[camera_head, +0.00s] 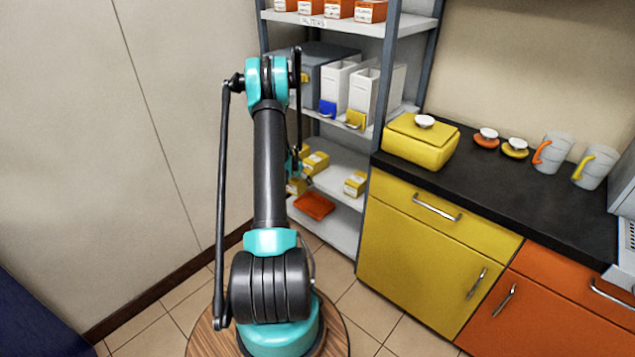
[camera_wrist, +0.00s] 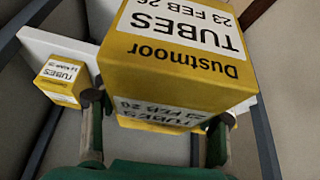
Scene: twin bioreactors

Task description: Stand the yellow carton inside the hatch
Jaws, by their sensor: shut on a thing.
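A yellow carton (camera_wrist: 180,75) with white labels reading TUBES, 23 FEB 26 and Dustmoor fills the middle of the wrist view. My gripper (camera_wrist: 157,110) is shut on it, with one dark finger on each side. In the head view my gripper is mostly hidden behind my arm, at the middle shelves of the rack. Several yellow cartons show there, among them one just right of my gripper (camera_head: 316,162); I cannot tell which is held. I cannot make out a hatch in either view.
A smaller yellow TUBES carton (camera_wrist: 62,82) stands on a white shelf at left in the wrist view. The rack shelf (camera_head: 335,222) also holds an orange tray (camera_head: 313,205). The yellow cabinet (camera_head: 415,255) stands close on the right. Rack posts flank the shelves.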

